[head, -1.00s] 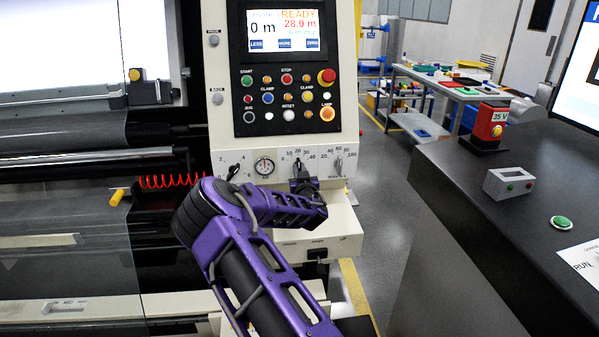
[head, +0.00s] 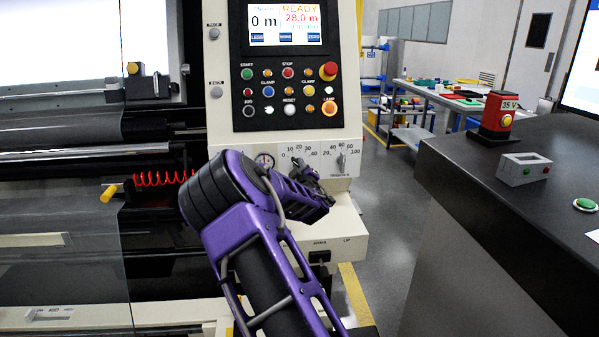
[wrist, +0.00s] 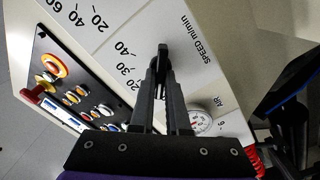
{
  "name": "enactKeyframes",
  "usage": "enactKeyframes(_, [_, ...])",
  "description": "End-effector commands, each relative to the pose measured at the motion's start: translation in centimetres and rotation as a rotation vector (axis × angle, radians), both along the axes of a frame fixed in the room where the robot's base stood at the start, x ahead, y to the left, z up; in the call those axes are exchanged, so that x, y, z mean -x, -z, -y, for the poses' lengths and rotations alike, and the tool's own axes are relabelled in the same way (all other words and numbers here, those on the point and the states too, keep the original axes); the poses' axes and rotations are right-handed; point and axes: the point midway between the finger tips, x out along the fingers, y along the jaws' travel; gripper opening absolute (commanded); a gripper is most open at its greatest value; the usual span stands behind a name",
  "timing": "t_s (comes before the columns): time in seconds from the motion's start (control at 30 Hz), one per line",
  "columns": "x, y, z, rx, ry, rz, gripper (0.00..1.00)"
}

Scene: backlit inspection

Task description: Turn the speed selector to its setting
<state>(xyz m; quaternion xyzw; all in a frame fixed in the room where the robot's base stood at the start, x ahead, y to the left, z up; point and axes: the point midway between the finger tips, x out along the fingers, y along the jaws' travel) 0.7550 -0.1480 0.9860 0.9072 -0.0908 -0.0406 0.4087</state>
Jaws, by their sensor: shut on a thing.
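The speed selector is a black knob (wrist: 163,55) on the cream machine panel, beside a printed scale (wrist: 126,68) marked "SPEED m/min". My gripper (wrist: 163,78) is shut on the knob, with one finger on each side in the wrist view. In the head view, my gripper (head: 299,170) is up against the panel below the 0 to 40 scale (head: 299,150) and hides most of the knob. I cannot read exactly which mark the knob points at.
A tension knob (head: 341,161) sits close to the right of my gripper. A round gauge (head: 265,161) is to the left, partly behind my arm. Above is a black button panel (head: 288,94) with a screen (head: 286,24). A dark counter (head: 450,165) stands at the right.

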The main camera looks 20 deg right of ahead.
Motion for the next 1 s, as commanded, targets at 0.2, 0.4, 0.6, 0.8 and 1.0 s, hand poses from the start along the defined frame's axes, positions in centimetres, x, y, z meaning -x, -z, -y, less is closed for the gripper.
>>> enactKeyframes(0.2, [-0.01, 0.04, -0.03, 0.123, 0.001, -0.026, 0.0])
enactKeyframes(0.4, [-0.01, 0.05, -0.03, 0.187, 0.002, -0.038, 0.0])
enactKeyframes(0.6, [-0.01, 0.06, -0.04, 0.212, 0.002, -0.043, 0.0])
enactKeyframes(0.8, [-0.02, 0.07, -0.03, 0.215, 0.002, -0.043, 0.0])
enactKeyframes(1.0, [-0.02, 0.07, -0.03, 0.214, 0.002, -0.043, 0.21])
